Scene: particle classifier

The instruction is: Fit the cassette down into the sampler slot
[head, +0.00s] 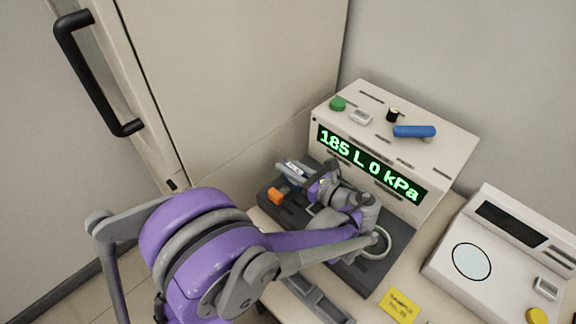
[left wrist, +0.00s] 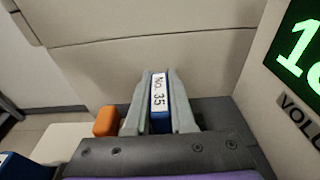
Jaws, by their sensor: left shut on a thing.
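A blue cassette (left wrist: 158,122) with a white label reading "No. 35" stands upright between the two grey fingers of my left gripper (head: 291,172) in the left wrist view. The gripper is shut on it. In the head view only a small part of the cassette shows at the fingertips. The sampler (head: 450,150) is a beige box with a green display reading "185 L 0 kPa" and a dark base (head: 385,275). The gripper is over the far left part of that base. My arm hides much of the base, and I cannot make out the slot or whether the cassette touches it.
An orange block (head: 276,196) sits close beside the gripper; it also shows in the left wrist view (left wrist: 106,121). A beige cabinet (head: 230,80) stands close behind. A white instrument (head: 500,262) and a yellow note (head: 399,305) lie to the right.

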